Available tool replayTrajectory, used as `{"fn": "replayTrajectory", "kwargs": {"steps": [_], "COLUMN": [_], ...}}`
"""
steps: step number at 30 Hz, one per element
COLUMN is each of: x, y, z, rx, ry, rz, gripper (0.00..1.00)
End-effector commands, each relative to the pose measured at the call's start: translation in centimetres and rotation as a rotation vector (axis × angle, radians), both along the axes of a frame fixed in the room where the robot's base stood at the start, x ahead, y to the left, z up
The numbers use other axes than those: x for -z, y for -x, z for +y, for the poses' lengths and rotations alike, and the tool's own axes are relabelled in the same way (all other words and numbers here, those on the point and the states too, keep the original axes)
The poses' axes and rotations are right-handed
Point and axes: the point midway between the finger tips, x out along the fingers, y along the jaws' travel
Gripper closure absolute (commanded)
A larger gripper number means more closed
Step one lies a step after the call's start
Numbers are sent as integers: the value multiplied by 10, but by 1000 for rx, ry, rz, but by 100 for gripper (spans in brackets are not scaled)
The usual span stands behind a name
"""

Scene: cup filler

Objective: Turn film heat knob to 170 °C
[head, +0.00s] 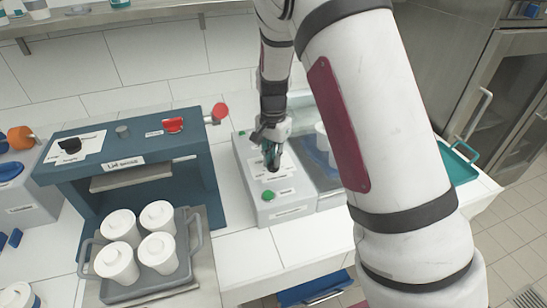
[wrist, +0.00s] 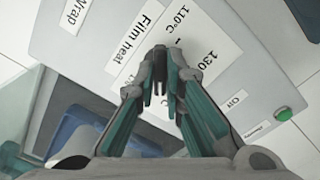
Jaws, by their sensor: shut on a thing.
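The film heat knob (wrist: 159,72) is a small dark piece between my fingertips in the wrist view, mostly covered by them. My gripper (wrist: 160,58) is shut on it from above. Beside it is a white label (wrist: 138,38) reading "Film heat", and a scale label (wrist: 222,48) with "110°C" and "130" readable; the rest of the scale is hidden behind my fingers. In the head view my gripper (head: 271,160) is down on top of the light grey wrap unit (head: 250,181). Where the knob points cannot be told.
A green button (head: 281,196) sits at the unit's front. To the left stand a blue sealing machine (head: 200,165) and a grey tray (head: 193,237) with several white cups. A teal tray (head: 458,168) lies at the right, partly behind my arm. Counter in front is clear.

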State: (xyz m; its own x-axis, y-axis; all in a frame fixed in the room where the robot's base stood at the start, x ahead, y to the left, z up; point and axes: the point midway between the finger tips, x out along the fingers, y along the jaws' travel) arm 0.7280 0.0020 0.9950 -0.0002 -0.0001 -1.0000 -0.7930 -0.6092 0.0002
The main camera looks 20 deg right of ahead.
Motion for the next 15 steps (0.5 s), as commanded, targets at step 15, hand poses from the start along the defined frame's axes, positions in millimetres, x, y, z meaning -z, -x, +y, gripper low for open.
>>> {"fn": "replayTrajectory", "kwargs": {"steps": [15], "x": [-1], "y": [0], "z": [0], "rx": [455], "ry": [1], "rz": [-2], "gripper": [100]}}
